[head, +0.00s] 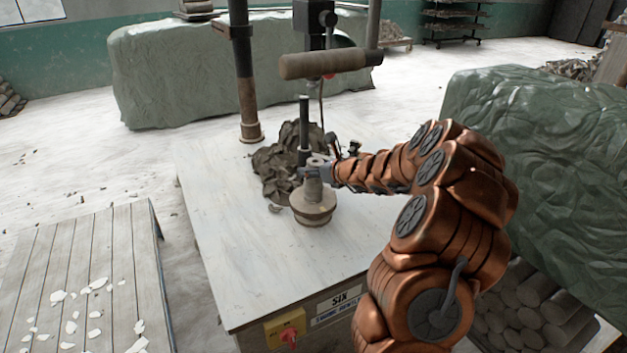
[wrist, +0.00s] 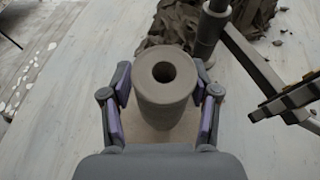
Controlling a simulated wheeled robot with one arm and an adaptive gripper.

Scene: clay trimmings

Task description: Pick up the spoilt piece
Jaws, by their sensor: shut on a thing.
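The piece (head: 314,207) is a grey-brown clay form with a wide round lower part and a narrower neck, standing upright at the machine table's middle. In the wrist view the piece (wrist: 166,78) shows as a thick-walled cylinder with a round hole in its top. My gripper (head: 316,170) reaches in from the right at the neck. In the wrist view my gripper (wrist: 163,98) has its purple-padded fingers on both sides of the cylinder, shut on it. Whether the base touches the table is hard to tell. No spoilt mark is clear.
A heap of clay trimmings (head: 279,163) lies just behind the piece on the white table (head: 230,225). A machine post (head: 247,90) and a horizontal cylinder (head: 323,63) stand above. A slatted bench (head: 75,270) with white chips is at left; the table's left side is clear.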

